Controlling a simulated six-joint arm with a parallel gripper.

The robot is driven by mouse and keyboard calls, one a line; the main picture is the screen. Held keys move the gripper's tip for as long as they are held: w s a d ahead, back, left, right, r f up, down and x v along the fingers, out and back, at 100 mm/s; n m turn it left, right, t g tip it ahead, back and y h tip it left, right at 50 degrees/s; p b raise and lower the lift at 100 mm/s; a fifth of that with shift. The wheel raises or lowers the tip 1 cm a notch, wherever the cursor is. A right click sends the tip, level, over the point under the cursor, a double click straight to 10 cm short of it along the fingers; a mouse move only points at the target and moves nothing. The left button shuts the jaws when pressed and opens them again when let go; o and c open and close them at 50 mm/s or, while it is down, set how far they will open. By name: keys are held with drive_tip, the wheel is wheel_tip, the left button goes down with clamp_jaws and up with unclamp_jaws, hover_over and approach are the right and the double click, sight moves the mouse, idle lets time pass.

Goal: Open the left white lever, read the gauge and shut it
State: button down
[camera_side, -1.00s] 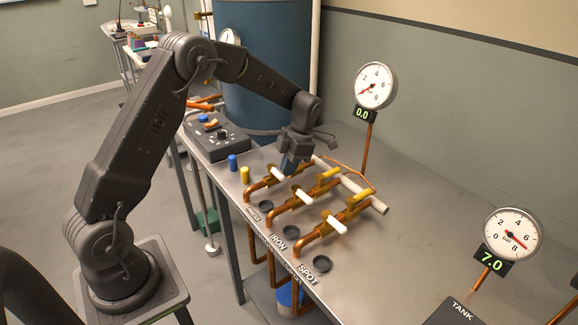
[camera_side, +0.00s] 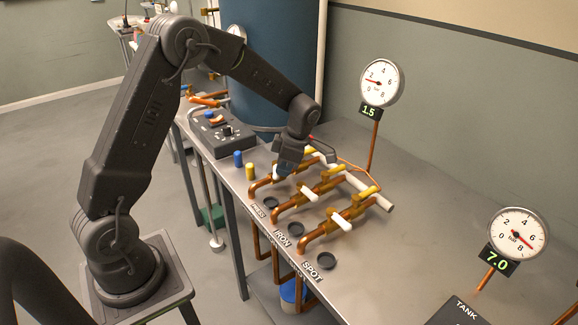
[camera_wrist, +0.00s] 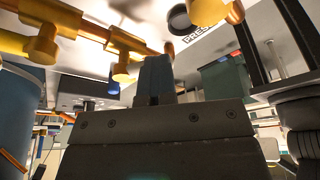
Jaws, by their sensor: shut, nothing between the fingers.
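The left white lever belongs to the copper pipe by the PRESS label (camera_side: 257,211); my gripper (camera_side: 287,166) covers most or all of it in the side view, so its angle cannot be told. My gripper is shut and empty, low over that pipe's valve; whether it touches the lever cannot be told. The wrist view shows its closed fingertips (camera_wrist: 155,75) beside brass valve parts (camera_wrist: 120,66). The round gauge (camera_side: 381,82) on the copper stem reads 1.5 on its green display (camera_side: 368,111). The middle white lever (camera_side: 309,194) and right white lever (camera_side: 341,222) are in plain view.
Yellow levers (camera_side: 333,170) sit behind the white ones on the pipes. A second gauge (camera_side: 518,236), by the TANK plate, reads 7.0. A blue peg (camera_side: 238,158), a yellow peg (camera_side: 250,171) and a black control box (camera_side: 222,134) stand left. The bench's right side is mostly clear.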

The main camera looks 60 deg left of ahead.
drive_tip(key=m, duration=0.1)
drive_tip(key=s+m, duration=0.1)
drive_tip(key=m, duration=0.1)
drive_tip(key=shift+s+a+f+t+y, duration=0.1)
drive_tip(key=shift+s+a+t+y, duration=0.1)
drive_tip(key=shift+s+t+y, duration=0.1)
drive_tip(key=m, duration=0.2)
drive_tip(key=s+a+m+t, duration=0.1)
drive_tip(key=m, duration=0.1)
drive_tip(key=s+a+m, duration=0.1)
drive_tip(key=m, duration=0.1)
drive_tip(key=shift+s+a+t+y, duration=0.2)
drive_tip(key=shift+s+t+y, duration=0.05)
drive_tip(key=shift+t+y, duration=0.05)
drive_tip(key=shift+s+a+f, duration=0.1)
drive_tip(key=v, duration=1)
idle(0.3)
